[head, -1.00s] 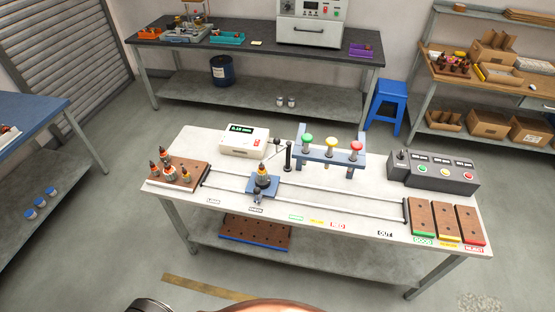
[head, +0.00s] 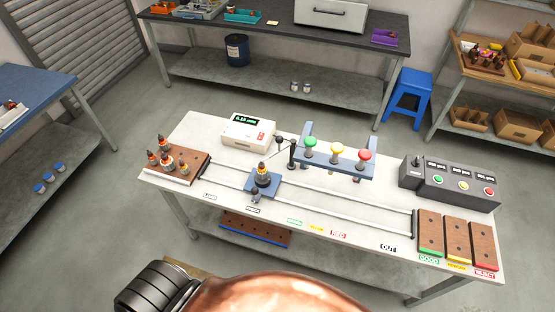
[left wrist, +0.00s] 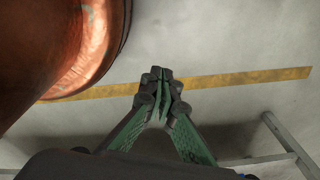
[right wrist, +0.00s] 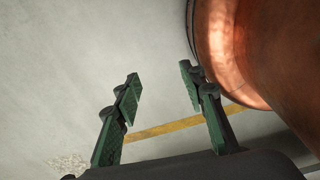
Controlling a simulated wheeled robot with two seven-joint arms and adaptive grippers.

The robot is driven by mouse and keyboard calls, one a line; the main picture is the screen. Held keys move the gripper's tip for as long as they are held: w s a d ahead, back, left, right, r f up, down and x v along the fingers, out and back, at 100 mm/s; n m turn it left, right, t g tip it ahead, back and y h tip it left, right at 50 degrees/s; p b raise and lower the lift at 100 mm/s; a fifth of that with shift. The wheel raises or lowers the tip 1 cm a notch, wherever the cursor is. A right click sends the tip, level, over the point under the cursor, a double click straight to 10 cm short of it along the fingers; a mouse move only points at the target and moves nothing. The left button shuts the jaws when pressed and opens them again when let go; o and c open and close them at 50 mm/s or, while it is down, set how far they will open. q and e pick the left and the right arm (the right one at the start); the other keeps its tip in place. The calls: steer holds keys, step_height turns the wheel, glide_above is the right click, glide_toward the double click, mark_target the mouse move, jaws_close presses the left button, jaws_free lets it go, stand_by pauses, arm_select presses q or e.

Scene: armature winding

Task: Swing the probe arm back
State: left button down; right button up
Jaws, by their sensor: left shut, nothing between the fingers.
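The probe arm (head: 281,147) is a thin dark rod on a black upright post (head: 292,154) behind the rails. My left gripper (left wrist: 160,74) is shut and empty over the floor in the left wrist view. My right gripper (right wrist: 157,72) is open and empty over the floor in the right wrist view. Neither gripper shows in the head view.
A white meter box (head: 248,132) stands left of the post. A blue stand (head: 340,163) with green, yellow and red knobs stands to its right. A grey control box (head: 450,184) and several brown trays (head: 456,243) are at the right. An armature tray (head: 183,168) is at the left.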

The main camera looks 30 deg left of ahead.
arm_select(q)
steer(key=w+r+m+t+y+b, duration=0.1)
steer(key=w+r+t, duration=0.1)
steer(key=w+r, duration=0.9)
steer(key=w+r+m+t+y, duration=0.1)
steer(key=w+r, duration=0.7)
steer(key=w, duration=0.8)
steer(key=w+a+r+t+y, duration=0.15)
steer(key=w+r, duration=0.25)
steer(key=r, duration=0.9)
steer(key=w+a+r+t+y, duration=0.15)
steer(key=w+r, duration=0.25)
steer(key=r, duration=0.9)
steer(key=w+d+r+m+t+y, duration=0.1)
steer(key=w+d+r+m+t, duration=0.2)
steer(key=r, duration=0.6)
steer(key=w+d+r+m+t, duration=0.4)
steer(key=w+r, duration=0.4)
steer(key=r, duration=0.1)
steer(key=shift+w+d+r+m+t+y+b, duration=0.2)
steer(key=shift+w+m+t+y+b, duration=0.1)
steer(key=shift+m+t+y+b, duration=0.1)
arm_select(e)
steer(key=shift+w+f, duration=0.45)
steer(key=shift+w, duration=0.2)
steer(key=shift+w+f, duration=0.4)
steer(key=shift+w, duration=0.2)
